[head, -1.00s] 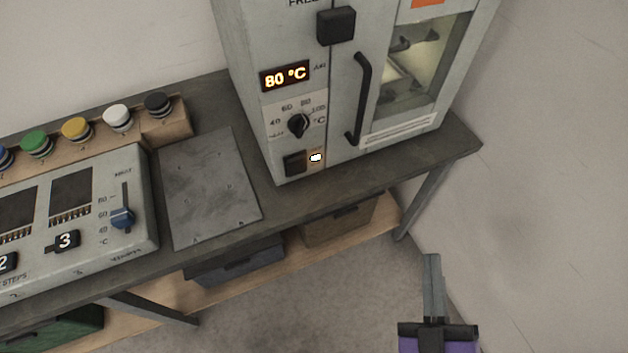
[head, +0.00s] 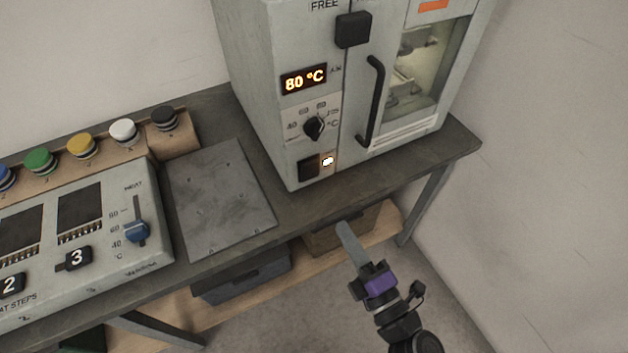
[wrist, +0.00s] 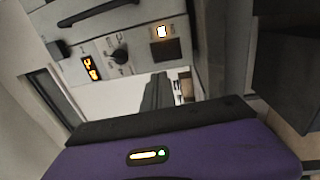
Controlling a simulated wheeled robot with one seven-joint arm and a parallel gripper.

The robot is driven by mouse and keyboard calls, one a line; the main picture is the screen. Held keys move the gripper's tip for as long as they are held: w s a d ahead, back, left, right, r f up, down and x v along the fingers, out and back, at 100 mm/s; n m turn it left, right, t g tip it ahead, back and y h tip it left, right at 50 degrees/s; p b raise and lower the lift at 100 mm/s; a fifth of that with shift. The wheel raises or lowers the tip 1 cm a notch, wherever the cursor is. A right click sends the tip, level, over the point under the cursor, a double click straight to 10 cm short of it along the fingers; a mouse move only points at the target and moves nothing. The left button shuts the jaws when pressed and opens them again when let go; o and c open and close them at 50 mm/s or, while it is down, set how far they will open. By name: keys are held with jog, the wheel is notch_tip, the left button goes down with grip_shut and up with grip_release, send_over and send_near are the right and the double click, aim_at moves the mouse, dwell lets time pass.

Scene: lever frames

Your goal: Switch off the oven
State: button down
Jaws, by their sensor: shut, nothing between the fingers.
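The oven (head: 265,100) stands on the bench, its display (head: 304,79) reading 80 °C in lit orange. Below the display is a round black dial (head: 314,127). At the bottom of the panel is a black square switch (head: 308,167) with a small lit white lamp (head: 328,161) beside it. The wrist view also shows the switch (wrist: 166,50), the lit lamp (wrist: 161,32), the dial (wrist: 120,56) and the display (wrist: 90,68). My gripper (head: 343,228) is shut and empty, in front of the bench edge, below and apart from the switch.
The oven door has a black vertical handle (head: 371,102) and a black block (head: 353,29) at its upper left. A flat metal plate (head: 220,200) and a control box (head: 100,255) with a blue slider lie left. Bins (head: 245,275) stand on the lower shelf.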

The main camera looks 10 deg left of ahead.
aim_at(309, 169)
jog(key=shift+w+a, duration=0.1)
jog(key=x, duration=1.3)
jog(key=shift+w+r, duration=0.1)
jog(key=shift+w, duration=0.1)
jog(key=shift+w+a, duration=0.15)
jog(key=shift+w+a+r, duration=0.15)
jog(key=shift+w+r, duration=0.05)
jog(key=shift+s, duration=0.1)
